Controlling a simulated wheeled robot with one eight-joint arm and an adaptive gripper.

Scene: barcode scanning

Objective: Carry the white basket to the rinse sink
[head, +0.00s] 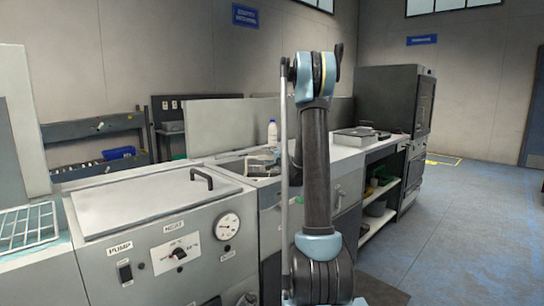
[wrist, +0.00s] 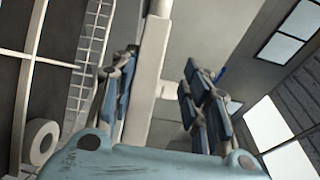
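My gripper (wrist: 165,95) shows in the wrist view with its two blue-grey, dark-linked fingers spread apart. A pale post shows between them, and I see nothing gripped. In the head view my arm stands upright in the middle and the gripper's fingers cannot be made out. A pale wire rack (head: 28,224) lies at the far left on the machine top; I cannot tell whether it is the white basket. A recess with a small whitish item (head: 262,163) is in the counter behind the heated tank, partly beside my arm. I cannot tell whether it is the rinse sink.
The heated tank (head: 160,200) has a closed lid with a dark handle, plus a gauge and knobs. A white bottle (head: 272,132) stands behind the recess. A flat grey device (head: 358,137) lies on the right counter. A dark cabinet (head: 392,105) stands beyond. The floor at right is clear.

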